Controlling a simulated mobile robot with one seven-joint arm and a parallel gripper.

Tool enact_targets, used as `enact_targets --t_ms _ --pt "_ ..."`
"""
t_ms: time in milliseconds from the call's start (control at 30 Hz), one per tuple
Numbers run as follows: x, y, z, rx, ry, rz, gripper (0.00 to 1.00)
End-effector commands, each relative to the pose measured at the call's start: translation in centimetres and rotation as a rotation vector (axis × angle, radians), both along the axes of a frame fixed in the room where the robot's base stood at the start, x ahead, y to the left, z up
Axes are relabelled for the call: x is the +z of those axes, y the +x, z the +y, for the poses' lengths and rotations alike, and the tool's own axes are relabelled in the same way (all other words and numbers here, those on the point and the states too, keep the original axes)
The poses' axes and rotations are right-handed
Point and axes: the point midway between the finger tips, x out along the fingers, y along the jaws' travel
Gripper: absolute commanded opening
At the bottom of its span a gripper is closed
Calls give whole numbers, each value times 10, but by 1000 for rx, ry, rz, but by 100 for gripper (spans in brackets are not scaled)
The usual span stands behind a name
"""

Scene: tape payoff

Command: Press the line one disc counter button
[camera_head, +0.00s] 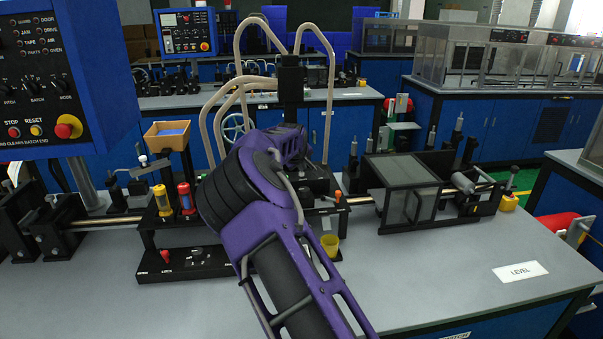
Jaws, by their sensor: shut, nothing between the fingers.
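I cannot pick out a part clearly marked as the line one disc counter button. The near bench carries a black machine with a low black plate (215,268) at its front, bearing small controls and labels too small to read surely. A blue control panel (40,75) at the upper left has indicator lamps, knobs, and STOP and RESET buttons with a red mushroom button beside them. My purple arm reaches from the bottom centre up over the machine, hiding its middle. My gripper's fingers are hidden behind the arm, so I cannot tell what they are near or touching.
Red and yellow cylinders (185,198) and an orange tray (167,137) are to the left. A clear-sided guard box (405,192) stands on the right. The grey bench top (440,275) is clear at front right, except a LEVEL label.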

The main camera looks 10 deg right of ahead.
Motion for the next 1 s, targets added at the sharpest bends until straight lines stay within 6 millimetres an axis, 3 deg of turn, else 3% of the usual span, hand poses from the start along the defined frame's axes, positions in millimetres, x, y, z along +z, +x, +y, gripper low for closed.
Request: enact_targets --t_ms 633,1000 --pt "-5 0 0 0 0 1 0" --pt "11 0 0 1 -1 2 0"
